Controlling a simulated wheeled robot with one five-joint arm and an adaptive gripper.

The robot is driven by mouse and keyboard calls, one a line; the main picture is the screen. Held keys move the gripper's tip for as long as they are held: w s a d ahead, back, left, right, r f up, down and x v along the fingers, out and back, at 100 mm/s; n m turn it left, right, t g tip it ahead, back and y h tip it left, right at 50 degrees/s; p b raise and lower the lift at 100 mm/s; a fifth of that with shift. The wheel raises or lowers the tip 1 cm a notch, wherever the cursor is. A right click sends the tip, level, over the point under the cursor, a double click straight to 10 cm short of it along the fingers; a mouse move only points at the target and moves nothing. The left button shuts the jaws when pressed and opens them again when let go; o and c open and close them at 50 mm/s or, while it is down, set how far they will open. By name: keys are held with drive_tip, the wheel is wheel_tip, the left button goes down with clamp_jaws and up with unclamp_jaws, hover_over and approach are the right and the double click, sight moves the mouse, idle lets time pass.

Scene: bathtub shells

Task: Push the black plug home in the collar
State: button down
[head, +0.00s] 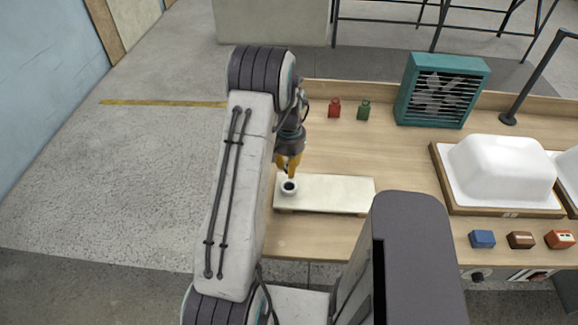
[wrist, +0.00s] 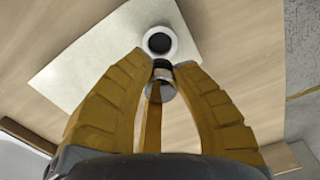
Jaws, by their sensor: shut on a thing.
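The collar (head: 289,187) is a white ring with a dark round centre. It sits at the left end of a pale board, and also shows in the wrist view (wrist: 176,45). I cannot tell how deep its dark centre is. My gripper (head: 289,174), with yellow fingers, is just above and behind the collar in the head view. In the wrist view, its fingertips (wrist: 162,68) are shut on a small piece, dark at the far end and silvery at the near end, seemingly the black plug (wrist: 162,64). The plug appears apart from the collar; fingers partly hide it.
The pale board (head: 335,194) lies on a wooden bench. A white tub shell (head: 502,168) is at right, with small blocks (head: 482,239) in front.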

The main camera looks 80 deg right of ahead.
sight(289, 188)
drive_tip(key=shift+f+b, duration=0.1)
drive_tip(key=shift+b, duration=0.25)
drive_tip(key=shift+f+b, duration=2.3)
drive_tip(key=shift+f, duration=0.5)
drive_tip(key=shift+f+b, duration=1.05)
drive_tip(key=shift+b, duration=0.3)
idle(0.4)
drive_tip(key=c, duration=1.1)
unclamp_jaws()
drive_tip(key=shift+o, duration=0.2)
drive_tip(key=shift+r, duration=0.15)
wheel_tip(289, 188, up, 12)
drive_tip(key=shift+f, duration=0.1)
drive_tip(key=shift+o, duration=0.2)
